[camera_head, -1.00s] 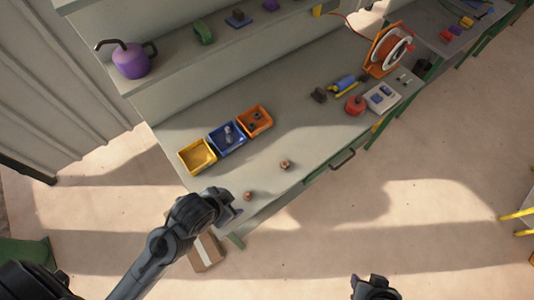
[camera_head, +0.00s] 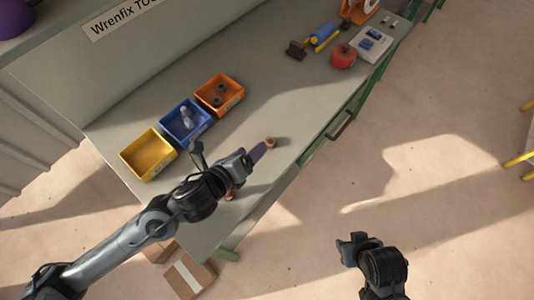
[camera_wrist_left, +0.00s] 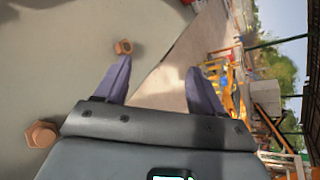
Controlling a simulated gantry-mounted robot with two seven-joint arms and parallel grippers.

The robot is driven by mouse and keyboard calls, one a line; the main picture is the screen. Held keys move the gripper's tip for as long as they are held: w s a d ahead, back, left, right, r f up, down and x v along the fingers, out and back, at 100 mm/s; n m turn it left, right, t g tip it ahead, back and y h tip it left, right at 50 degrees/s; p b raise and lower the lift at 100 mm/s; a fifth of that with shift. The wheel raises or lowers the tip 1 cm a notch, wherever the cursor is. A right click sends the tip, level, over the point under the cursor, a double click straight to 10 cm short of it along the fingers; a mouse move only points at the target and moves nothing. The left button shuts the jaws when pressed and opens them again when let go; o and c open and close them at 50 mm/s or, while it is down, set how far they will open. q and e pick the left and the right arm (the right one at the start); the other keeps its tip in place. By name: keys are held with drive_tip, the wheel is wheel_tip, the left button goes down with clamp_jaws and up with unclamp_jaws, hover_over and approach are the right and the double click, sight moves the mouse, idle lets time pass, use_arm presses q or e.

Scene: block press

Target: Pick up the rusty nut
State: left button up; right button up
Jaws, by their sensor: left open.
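Two rusty-brown nuts are on the grey bench. One nut (camera_head: 270,143) lies just beyond my left gripper's fingertips; in the left wrist view it (camera_wrist_left: 124,46) is near the tip of the left-hand finger. The other nut (camera_head: 229,196) is mostly hidden behind my left wrist; it (camera_wrist_left: 42,133) shows at the lower left of the wrist view, outside the fingers. My left gripper (camera_head: 259,153) is open, its purple fingers (camera_wrist_left: 159,66) apart with nothing between them. My right gripper (camera_head: 352,242) is over the floor, away from the bench; its jaws are unclear.
A yellow bin (camera_head: 148,155), a blue bin (camera_head: 187,122) with grey parts and an orange bin (camera_head: 220,94) with dark rings stand in a row. A red round object (camera_head: 343,57) and a white panel (camera_head: 371,46) are at the far right. The bench front drops to the floor.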

sight(269, 143)
use_arm(q)
drive_tip(key=f+m+b, duration=0.2)
drive_tip(key=f+m, duration=0.1)
drive_tip(key=w+f+m+h+b, duration=0.1)
drive_tip(key=f+m+b, duration=0.1)
drive_tip(key=f+b, duration=0.1)
drive_tip(key=w+a+f+m+b, duration=0.1)
drive_tip(key=f+m+b, duration=0.1)
drive_tip(key=f+m, duration=0.1)
drive_tip(key=shift+w+a+f+m+h+b, duration=0.1)
drive_tip(key=shift+w+f+m+h+b, duration=0.15)
drive_tip(key=shift+f+m+h+b, duration=0.1)
drive_tip(key=shift+w+a+f+m+b, duration=0.2)
drive_tip(key=shift+f+m+b, duration=0.3)
drive_tip(key=shift+m, duration=0.15)
drive_tip(key=shift+w+d+f, duration=0.25)
drive_tip(key=shift+w+f, duration=0.1)
drive_tip(key=shift+w, duration=0.1)
drive_tip(key=x, duration=0.4)
drive_tip(key=shift+d+b, duration=0.1)
drive_tip(key=shift+b, duration=0.25)
drive_tip(key=shift+b+x, duration=0.4)
drive_tip(key=shift+x, duration=2.4)
drive_tip(key=shift+s+d, duration=0.1)
use_arm(e)
wheel_tip(269, 143, down, 13)
use_arm(q)
drive_tip(key=shift+c, duration=0.2)
use_arm(e)
drive_tip(key=shift+r, duration=0.1)
